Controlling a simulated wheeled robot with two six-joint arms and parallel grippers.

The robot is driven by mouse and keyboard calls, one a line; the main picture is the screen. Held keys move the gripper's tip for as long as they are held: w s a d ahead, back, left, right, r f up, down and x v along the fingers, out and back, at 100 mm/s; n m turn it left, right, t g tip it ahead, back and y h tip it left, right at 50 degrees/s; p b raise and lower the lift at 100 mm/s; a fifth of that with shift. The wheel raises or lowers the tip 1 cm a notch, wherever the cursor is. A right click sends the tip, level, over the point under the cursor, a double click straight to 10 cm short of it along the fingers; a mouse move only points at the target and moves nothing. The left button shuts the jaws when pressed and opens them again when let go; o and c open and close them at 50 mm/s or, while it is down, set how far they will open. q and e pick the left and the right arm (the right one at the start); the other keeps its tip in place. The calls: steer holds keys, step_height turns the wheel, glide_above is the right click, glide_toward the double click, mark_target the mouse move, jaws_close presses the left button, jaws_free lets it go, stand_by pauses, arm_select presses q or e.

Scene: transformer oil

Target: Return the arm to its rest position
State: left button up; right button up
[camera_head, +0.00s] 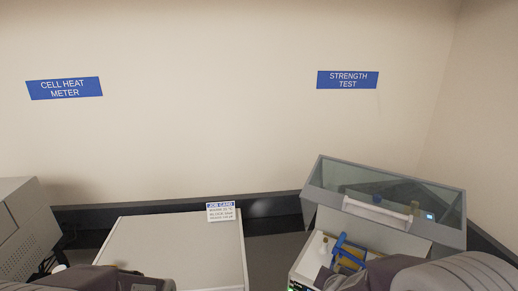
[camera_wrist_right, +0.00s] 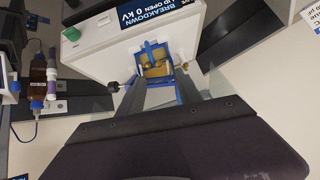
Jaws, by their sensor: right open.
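My right arm (camera_head: 430,274) reaches in from the lower right of the head view, over the front of the tester. In the right wrist view my right gripper (camera_wrist_right: 158,92) is open, with its two grey fingers apart. A blue-framed cell with brass-coloured parts (camera_wrist_right: 153,63) shows just beyond and between the fingertips. I cannot tell whether they touch it. Blue parts of it (camera_head: 349,252) also show in the tester in the head view. My left arm (camera_head: 120,279) lies along the bottom left edge, and its gripper is out of view.
The tester's clear lid (camera_head: 390,190) is raised; its display in the wrist view (camera_wrist_right: 165,18) reads "OPEN 0 kV". A pale flat-topped box (camera_head: 185,245) stands mid-bench with a job card (camera_head: 221,212) behind. A grey vented box (camera_head: 20,225) is at left. A brown bottle (camera_wrist_right: 38,83) shows in the wrist view.

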step_height(320, 180, down, 15)
steer(key=a+n+y+b, duration=0.2)
steer(key=n+y+b, duration=0.1)
steer(key=b, duration=1)
steer(key=s+a+f+n+g+b, duration=0.1)
steer(key=s+f+n+g, duration=0.3)
steer(key=s, duration=0.8)
step_height(320, 180, down, 2)
steer(key=g, duration=0.3)
steer(key=shift+s+a+f+y+b, duration=0.15)
steer(key=shift+s+y+b, duration=0.2)
steer(key=shift+y+b, duration=0.05)
arm_select(q)
step_height(320, 180, down, 16)
steer(key=shift+w+d, duration=0.2)
steer(key=shift+w, duration=0.25)
arm_select(e)
steer(key=shift+s+a, duration=0.15)
steer(key=shift+s, duration=0.1)
